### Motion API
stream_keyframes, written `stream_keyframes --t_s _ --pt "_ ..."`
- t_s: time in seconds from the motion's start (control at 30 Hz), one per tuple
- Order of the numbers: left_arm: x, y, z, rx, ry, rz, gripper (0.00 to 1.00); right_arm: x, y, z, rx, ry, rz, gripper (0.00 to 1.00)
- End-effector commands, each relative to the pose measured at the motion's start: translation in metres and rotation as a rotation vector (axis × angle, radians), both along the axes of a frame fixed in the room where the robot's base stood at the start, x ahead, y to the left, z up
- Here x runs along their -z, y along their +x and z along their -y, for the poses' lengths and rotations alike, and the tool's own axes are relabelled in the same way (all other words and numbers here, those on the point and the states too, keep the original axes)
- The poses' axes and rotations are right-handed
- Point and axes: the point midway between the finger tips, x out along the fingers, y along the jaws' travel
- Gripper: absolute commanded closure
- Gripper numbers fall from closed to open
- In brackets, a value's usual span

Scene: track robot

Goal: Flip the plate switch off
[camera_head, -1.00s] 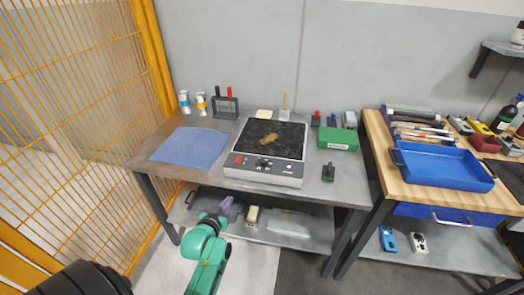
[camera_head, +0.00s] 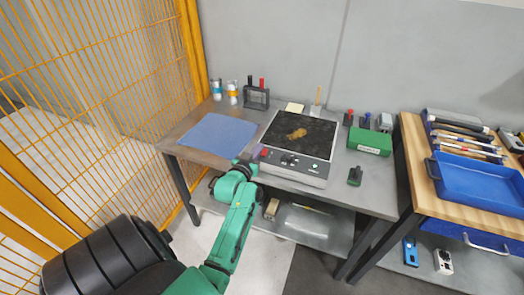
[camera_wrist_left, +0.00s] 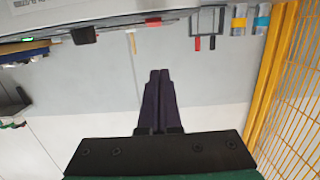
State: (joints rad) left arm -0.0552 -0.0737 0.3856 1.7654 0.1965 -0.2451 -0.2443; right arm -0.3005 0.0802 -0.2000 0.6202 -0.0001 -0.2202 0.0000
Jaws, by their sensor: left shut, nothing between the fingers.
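The hot plate (camera_head: 297,163) stands on the grey bench, with a black stained top and a pale front panel carrying knobs. Its switch (camera_head: 264,153) is a small reddish patch at the left end of that panel, partly hidden by my fingers; its on or off position cannot be told. My left gripper (camera_head: 256,151) is at the plate's front left corner, close beside the switch; whether it touches cannot be told. In the left wrist view its dark fingers (camera_wrist_left: 159,80) are together with nothing between them. My right gripper is not in view.
A blue cloth (camera_head: 217,134) lies left of the plate. A black rack (camera_head: 256,98) stands behind it. A green box (camera_head: 370,140) and a small dark green object (camera_head: 355,176) are to its right. Orange fencing (camera_head: 90,100) borders the left. A blue tray (camera_head: 480,180) sits on the wooden bench.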

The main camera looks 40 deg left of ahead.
Motion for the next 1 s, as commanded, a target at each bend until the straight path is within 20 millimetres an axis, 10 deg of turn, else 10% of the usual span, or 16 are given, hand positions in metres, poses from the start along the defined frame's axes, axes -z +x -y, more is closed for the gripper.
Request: stream_keyframes --t_s 0.17,0.4,1.0 --pt "0.004 0.036 -0.013 0.0 0.0 0.0 1.0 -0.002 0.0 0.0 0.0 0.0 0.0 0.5" --pt "0.041 0.036 -0.013 -0.001 0.001 -0.001 1.0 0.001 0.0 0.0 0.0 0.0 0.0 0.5" --pt "0.049 0.039 -0.014 0.0 -0.027 -0.076 1.0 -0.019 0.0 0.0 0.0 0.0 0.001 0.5"
